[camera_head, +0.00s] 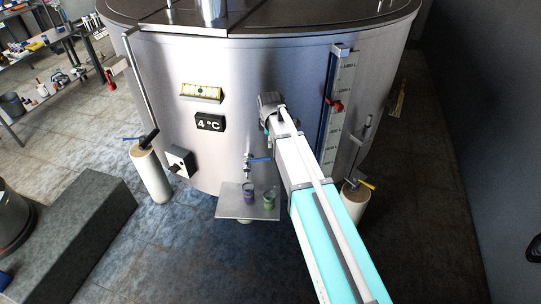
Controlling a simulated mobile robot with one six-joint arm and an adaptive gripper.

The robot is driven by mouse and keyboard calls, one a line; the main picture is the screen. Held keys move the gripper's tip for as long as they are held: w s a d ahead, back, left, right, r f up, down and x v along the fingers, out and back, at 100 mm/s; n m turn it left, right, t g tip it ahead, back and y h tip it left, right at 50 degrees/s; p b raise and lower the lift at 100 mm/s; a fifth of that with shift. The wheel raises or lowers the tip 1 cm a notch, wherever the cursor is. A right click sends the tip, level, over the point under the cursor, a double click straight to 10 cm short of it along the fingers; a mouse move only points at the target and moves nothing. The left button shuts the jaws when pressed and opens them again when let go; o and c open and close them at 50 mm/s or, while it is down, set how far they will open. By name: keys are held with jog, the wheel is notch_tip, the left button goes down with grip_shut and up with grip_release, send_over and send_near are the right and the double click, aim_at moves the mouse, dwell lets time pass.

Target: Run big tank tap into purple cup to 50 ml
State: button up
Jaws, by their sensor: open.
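The big steel tank (225,75) fills the middle of the head view. The purple cup (249,190) stands upright on a small metal shelf (231,208), below the tap spout. A green cup (270,198) stands just to its right. My gripper (267,124) is open, in front of the tank wall, above the tap and apart from the lever and cups. My own arm partly hides it. The level in the purple cup is too small to read, and I cannot tell whether liquid is running.
A sight gauge with a red marker (336,105) is right of my arm. A grey block (85,235) is at lower left. A cluttered bench (35,47) stands at upper left.

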aim_at(271, 157)
jog(key=shift+f, duration=0.25)
jog(key=w+f+b, duration=0.1)
jog(key=f+b, duration=0.7)
jog(key=b, duration=0.1)
jog(key=w+f+b, duration=0.1)
jog(key=f+b, duration=0.3)
jog(key=f, duration=0.1)
jog(key=shift+w+d+b, duration=0.1)
jog(key=shift+w+b, duration=0.2)
jog(key=shift+w, duration=0.05)
dwell(0.5)
jog(key=shift+f, duration=0.1)
grip_shut()
dwell(0.4)
